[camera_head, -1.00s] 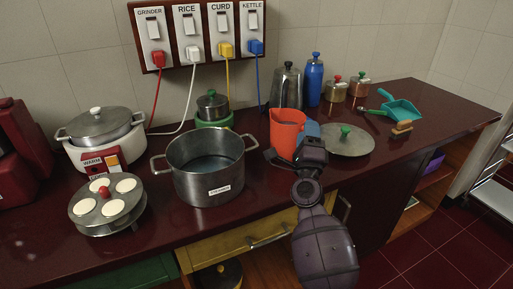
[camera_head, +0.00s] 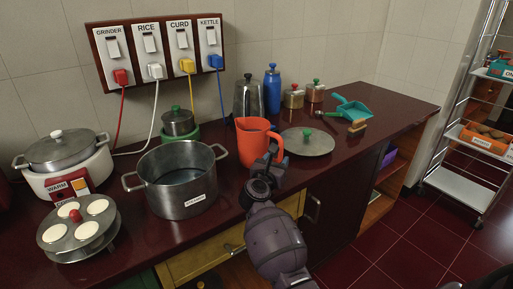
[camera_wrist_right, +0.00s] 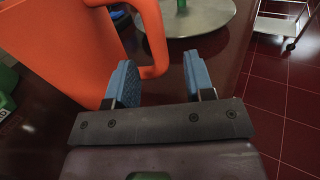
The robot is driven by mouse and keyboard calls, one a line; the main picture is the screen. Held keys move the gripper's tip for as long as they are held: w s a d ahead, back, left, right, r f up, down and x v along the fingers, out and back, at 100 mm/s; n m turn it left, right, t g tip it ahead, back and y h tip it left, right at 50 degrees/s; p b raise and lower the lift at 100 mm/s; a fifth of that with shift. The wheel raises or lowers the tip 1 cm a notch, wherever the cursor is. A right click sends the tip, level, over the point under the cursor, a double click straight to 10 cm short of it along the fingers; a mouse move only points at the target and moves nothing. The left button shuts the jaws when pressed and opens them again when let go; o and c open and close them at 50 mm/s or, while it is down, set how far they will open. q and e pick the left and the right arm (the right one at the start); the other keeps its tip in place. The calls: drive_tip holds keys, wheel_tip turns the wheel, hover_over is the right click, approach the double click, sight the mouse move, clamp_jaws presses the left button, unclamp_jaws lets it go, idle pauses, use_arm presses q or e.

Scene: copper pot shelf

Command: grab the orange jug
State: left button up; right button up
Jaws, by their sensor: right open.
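The orange jug (camera_head: 251,143) stands upright on the dark red counter, right of the large steel pot, with its handle to the right. My right gripper (camera_head: 268,165) is just in front of the jug's handle side, and its fingertips are hard to make out in the head view. In the right wrist view, the two blue fingers of the gripper (camera_wrist_right: 160,75) are apart. The jug's orange handle (camera_wrist_right: 153,40) shows between them, with the jug body to the left. I cannot tell whether a finger touches the jug. My left gripper is not in view.
The steel pot (camera_head: 180,186) is left of the jug. A flat steel lid (camera_head: 318,146) with a green knob lies right of it. A steel canister (camera_head: 248,98) and blue bottle (camera_head: 272,92) stand behind. The counter's front right is clear.

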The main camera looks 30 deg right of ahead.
sight(279, 156)
drive_tip(key=shift+f+b+x, duration=0.2)
drive_tip(key=shift+b+x, duration=0.15)
drive_tip(key=shift+x, duration=2.6)
drive_tip(key=shift+c, duration=0.3)
clamp_jaws()
drive_tip(key=shift+r, duration=0.15)
